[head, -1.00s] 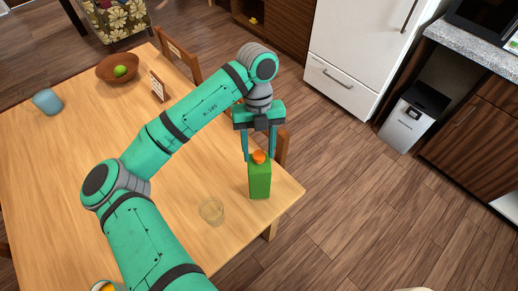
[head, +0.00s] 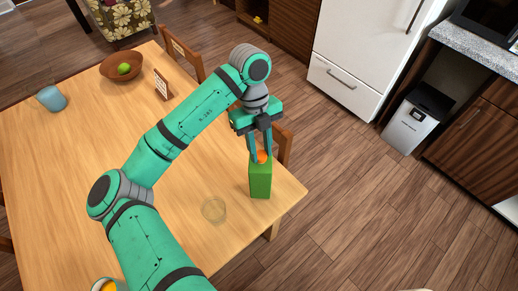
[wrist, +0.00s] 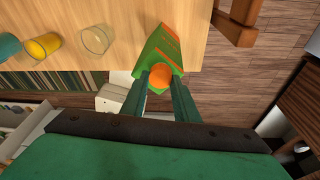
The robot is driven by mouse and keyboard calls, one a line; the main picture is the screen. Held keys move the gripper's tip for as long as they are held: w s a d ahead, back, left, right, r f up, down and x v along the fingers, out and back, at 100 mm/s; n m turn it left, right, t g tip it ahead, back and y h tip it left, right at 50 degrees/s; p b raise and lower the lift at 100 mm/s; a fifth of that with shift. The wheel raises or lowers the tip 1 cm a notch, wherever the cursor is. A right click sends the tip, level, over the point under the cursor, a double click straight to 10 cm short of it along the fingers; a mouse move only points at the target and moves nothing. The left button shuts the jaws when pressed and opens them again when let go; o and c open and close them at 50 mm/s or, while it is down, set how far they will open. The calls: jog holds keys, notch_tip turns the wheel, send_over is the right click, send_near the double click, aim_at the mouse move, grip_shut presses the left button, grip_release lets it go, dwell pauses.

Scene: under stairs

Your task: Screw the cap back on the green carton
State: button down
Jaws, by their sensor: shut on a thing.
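The green carton (head: 260,181) stands upright near the right corner of the wooden table. It also shows in the wrist view (wrist: 155,46), with orange markings on its side. The orange cap (head: 262,157) is at the top of the carton, and in the wrist view the cap (wrist: 159,80) sits between my fingertips. My gripper (head: 261,156) points down over the carton and is shut on the cap. Whether the cap is threaded on or only resting there cannot be told.
A clear glass (head: 214,210) stands left of the carton. Chairs line the far edge. The table's middle is clear.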

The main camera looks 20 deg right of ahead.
jog(key=shift+a, duration=0.15)
jog(key=c, duration=1.3)
grip_release()
jog(key=shift+s+d, duration=0.15)
jog(key=shift+d, duration=0.1)
jog(key=o, duration=0.5)
jog(key=shift+a, duration=0.1)
jog(key=shift+s+v, duration=0.25)
jog(key=shift+v, duration=0.7)
jog(key=shift+s+v, duration=0.2)
jog(key=shift+v, duration=0.75)
jog(key=shift+s+v, duration=0.25)
jog(key=shift+v, duration=0.65)
jog(key=shift+w+a+r, duration=0.1)
jog(key=shift+r, duration=0.2)
